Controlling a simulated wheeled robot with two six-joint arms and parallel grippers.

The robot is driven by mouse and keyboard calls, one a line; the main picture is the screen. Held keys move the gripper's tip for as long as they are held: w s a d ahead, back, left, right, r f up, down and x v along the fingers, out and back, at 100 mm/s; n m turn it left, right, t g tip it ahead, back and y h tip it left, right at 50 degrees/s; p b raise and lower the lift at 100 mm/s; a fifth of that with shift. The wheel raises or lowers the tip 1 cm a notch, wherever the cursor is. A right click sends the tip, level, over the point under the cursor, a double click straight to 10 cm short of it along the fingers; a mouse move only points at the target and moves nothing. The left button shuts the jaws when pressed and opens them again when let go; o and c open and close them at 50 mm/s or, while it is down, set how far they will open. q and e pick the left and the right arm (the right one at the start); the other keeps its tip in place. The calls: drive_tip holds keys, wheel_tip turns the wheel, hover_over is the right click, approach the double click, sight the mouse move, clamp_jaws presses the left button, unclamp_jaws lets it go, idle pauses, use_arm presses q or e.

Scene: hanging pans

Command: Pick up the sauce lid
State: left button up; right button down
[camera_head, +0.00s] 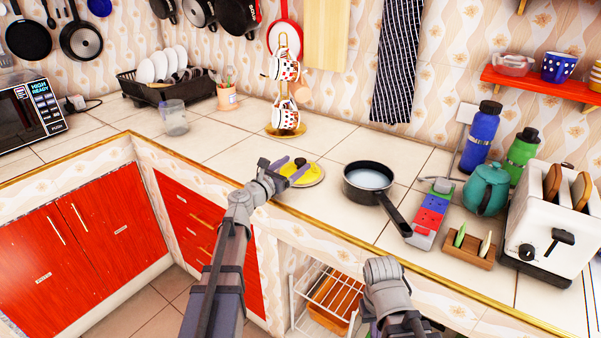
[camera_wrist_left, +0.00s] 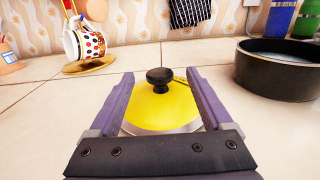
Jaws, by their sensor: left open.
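The sauce lid (camera_head: 303,173) is yellow with a pale rim and a black knob, and it lies on the tiled counter left of a dark saucepan. In the left wrist view the lid (camera_wrist_left: 160,108) sits between the two purple fingers, its black knob upright near the fingertips. My left gripper (camera_head: 286,167) is open at the lid, with a finger on each side; I cannot tell whether the fingers touch it. The same gripper (camera_wrist_left: 160,85) fills the lower left wrist view. My right arm shows at the bottom of the head view, but its fingers are not clearly visible.
The saucepan (camera_head: 369,180) stands just right of the lid, its handle pointing to the front right. A mug stand (camera_head: 286,128) is behind the lid. A grater-like coloured box (camera_head: 430,217), teapot (camera_head: 486,188) and toaster (camera_head: 548,225) crowd the right. The counter at left is mostly clear.

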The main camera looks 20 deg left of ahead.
sight(297, 164)
use_arm(q)
drive_tip(key=x, duration=0.4)
drive_tip(key=shift+w+f, duration=0.1)
drive_tip(key=shift+f, duration=0.2)
clamp_jaws()
idle(0.3)
